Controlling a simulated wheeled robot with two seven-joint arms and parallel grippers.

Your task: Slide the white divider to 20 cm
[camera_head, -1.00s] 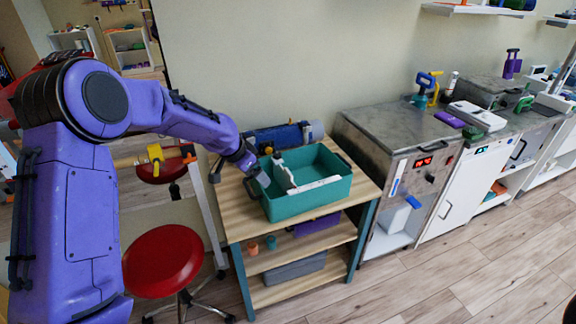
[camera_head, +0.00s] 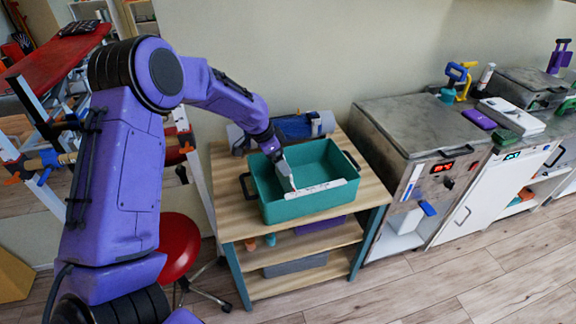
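A teal bin (camera_head: 318,202) stands on top of a wooden cart. The white divider (camera_head: 285,174) stands across the bin, left of its middle. A white strip with small marks (camera_head: 320,188) runs along the bin's front rim; its numbers are too small to read. The divider's front end is near the strip's left part. My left gripper (camera_head: 276,156) reaches in from the left, over the bin's back left part, at the divider's far end. Its fingers are small and dark, so I cannot tell whether they are shut or touch the divider. My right gripper is out of view.
The wooden cart (camera_head: 232,221) has lower shelves with a grey box (camera_head: 296,264) and small cups. A rolled blue and grey item (camera_head: 296,126) lies behind the bin. A metal cabinet (camera_head: 405,118) stands close on the right. A red stool (camera_head: 178,243) is left of the cart.

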